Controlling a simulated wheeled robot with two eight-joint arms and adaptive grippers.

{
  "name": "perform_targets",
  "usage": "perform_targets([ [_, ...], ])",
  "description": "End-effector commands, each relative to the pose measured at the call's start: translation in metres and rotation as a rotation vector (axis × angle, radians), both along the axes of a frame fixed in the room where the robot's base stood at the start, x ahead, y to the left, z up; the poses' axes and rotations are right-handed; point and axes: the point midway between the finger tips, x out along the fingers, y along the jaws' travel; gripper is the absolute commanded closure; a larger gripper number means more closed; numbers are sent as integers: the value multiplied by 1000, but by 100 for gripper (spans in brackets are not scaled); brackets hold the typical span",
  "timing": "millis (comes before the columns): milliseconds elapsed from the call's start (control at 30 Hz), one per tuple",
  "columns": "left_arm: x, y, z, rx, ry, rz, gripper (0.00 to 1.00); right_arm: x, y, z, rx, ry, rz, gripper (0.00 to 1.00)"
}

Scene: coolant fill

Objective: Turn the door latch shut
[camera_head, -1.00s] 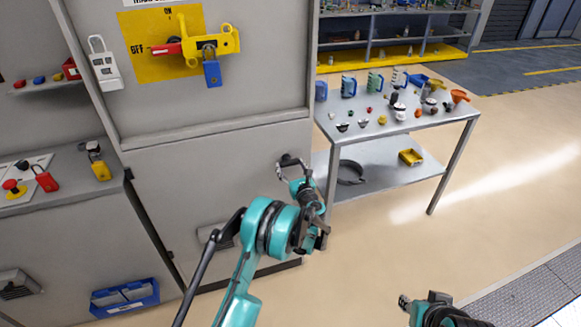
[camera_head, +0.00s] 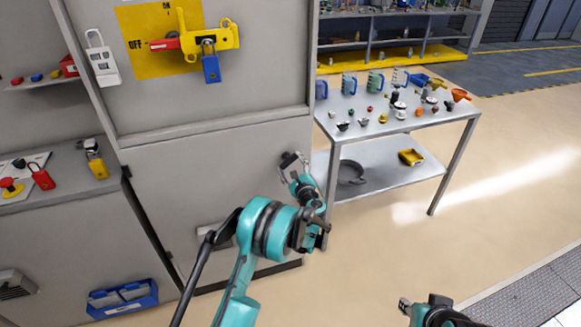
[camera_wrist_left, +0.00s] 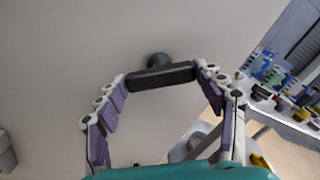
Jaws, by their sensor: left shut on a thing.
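The door latch is a black bar on a round knob on the lower grey cabinet door; it shows in the head view (camera_head: 290,160) and across the middle of the left wrist view (camera_wrist_left: 160,74). My left gripper (camera_head: 293,166) is at the latch. In the left wrist view its curved fingers (camera_wrist_left: 162,78) reach up on both sides and their tips are at the two ends of the bar, shut on it. My right gripper (camera_head: 404,304) is low at the right of the head view, far from the latch; its jaws are too small to read.
Right of the cabinet stands a metal table (camera_head: 440,124) with cups and small parts, and a yellow bin (camera_head: 411,157) on its lower shelf. Above is a yellow switch plate (camera_head: 135,45) with a blue padlock (camera_head: 210,68). A blue bin (camera_head: 122,298) hangs lower left. Floor at right is clear.

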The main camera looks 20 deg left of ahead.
Motion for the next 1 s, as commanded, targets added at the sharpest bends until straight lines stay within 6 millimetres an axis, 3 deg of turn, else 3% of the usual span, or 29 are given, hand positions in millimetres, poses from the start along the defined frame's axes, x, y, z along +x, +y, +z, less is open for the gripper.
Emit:
perform_targets([
  [600, 0, 1, 1, -478, -324, 1, 60, 0, 0, -5, 0, 0, 0, 67],
  [1000, 0, 1, 1, -699, -474, 0, 60, 0, 0, -5, 0, 0, 0, 67],
])
